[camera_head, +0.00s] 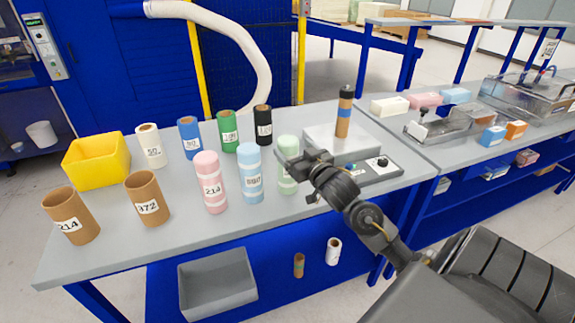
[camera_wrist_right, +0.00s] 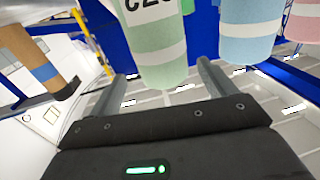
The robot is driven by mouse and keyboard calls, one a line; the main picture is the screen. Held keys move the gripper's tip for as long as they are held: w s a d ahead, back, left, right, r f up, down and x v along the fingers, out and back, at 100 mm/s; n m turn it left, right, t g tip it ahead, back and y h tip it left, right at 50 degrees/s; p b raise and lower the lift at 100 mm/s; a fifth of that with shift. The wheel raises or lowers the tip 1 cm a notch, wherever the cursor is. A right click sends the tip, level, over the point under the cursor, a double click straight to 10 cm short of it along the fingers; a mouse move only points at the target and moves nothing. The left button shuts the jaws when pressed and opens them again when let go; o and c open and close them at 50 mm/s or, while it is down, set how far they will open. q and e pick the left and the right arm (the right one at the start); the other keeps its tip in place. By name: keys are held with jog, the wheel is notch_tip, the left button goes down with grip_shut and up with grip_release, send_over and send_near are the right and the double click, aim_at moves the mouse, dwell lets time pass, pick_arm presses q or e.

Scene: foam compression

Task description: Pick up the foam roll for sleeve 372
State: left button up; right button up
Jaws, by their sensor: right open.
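The brown cardboard sleeve 372 (camera_head: 147,192) stands upright at the left of the table. Three banded foam rolls stand mid-table: a pink one (camera_head: 209,181), a light blue one (camera_head: 250,173) and a light green one (camera_head: 288,176). In the right wrist view the green roll (camera_wrist_right: 158,50), with a partly cut-off label, sits between the fingers of my right gripper (camera_wrist_right: 166,72). Those fingers are open, one on each side; I cannot tell whether they touch it. In the head view my right gripper (camera_head: 297,163) hides part of the green roll. My left gripper is out of view.
Sleeve 214 (camera_head: 69,215) and a yellow bin (camera_head: 97,164) are at the left. Several coloured spools, including a green one (camera_head: 228,131), stand behind the rolls. A grey device (camera_head: 342,141) with a brown tube (camera_head: 344,114) is close right of my gripper. The front table edge is clear.

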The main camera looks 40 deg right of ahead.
aim_at(285, 141)
jog(key=shift+w+d+p, duration=0.15)
jog(key=shift+w+p, duration=0.35)
jog(key=shift+w, duration=0.9)
jog(key=shift+w+d+p, duration=0.15)
jog(key=shift+w+p, duration=0.3)
jog(key=shift+w, duration=0.95)
jog(key=c, duration=1.3)
